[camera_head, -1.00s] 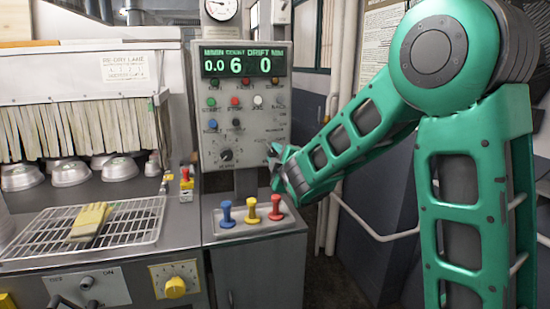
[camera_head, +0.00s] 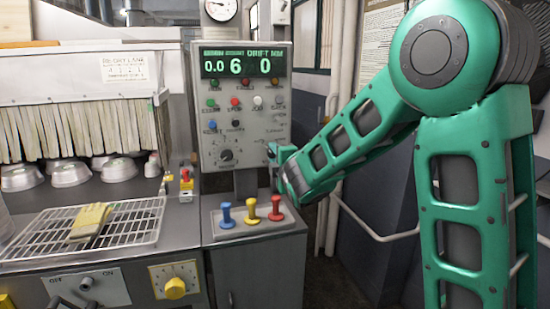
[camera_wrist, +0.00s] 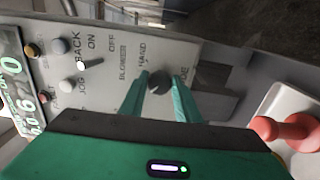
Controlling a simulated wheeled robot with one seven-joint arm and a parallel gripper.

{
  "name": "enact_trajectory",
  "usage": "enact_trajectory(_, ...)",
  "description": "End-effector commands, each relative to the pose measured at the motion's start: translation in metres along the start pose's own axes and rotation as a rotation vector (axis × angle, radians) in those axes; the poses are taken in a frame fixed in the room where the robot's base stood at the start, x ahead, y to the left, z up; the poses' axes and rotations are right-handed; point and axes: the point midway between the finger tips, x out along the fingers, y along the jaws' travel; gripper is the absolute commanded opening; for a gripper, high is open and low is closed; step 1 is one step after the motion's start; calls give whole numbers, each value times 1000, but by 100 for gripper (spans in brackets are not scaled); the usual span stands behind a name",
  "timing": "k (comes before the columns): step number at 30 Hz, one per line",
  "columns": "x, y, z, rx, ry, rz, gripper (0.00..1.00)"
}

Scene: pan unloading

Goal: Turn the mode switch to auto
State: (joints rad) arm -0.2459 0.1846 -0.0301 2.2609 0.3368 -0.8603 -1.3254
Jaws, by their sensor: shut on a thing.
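The mode switch is a small dark round knob (camera_wrist: 160,81) on the grey control panel (camera_head: 262,125). In the wrist view the knob sits between the tips of my two green fingers, and my gripper (camera_wrist: 161,84) is shut on it. The word HAND is printed just to its left in that view, and a partly covered label is on its right. Which label the knob points to cannot be made out. In the head view my gripper (camera_head: 272,152) is at the panel's lower right edge and hides the switch.
A toggle (camera_wrist: 90,64) and several buttons are left of the knob in the wrist view. A larger dial (camera_head: 226,155) is on the panel. Red (camera_head: 276,208), yellow (camera_head: 250,209) and blue (camera_head: 227,214) plungers stand below.

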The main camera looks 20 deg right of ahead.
Motion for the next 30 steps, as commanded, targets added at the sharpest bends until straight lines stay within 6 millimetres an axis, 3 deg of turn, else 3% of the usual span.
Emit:
enact_trajectory(4, -1, -5, -3, 1, 5, -10, 7)
enact_trajectory(5, -1, -5, -3, 1, 5, -11, 34)
enact_trajectory(7, -1, -4, -3, 1, 5, -9, 47)
enact_trajectory(19, -7, -2, -2, 2, 3, -4, 47)
enact_trajectory(30, -70, -2, -2, 2, 5, -5, 47)
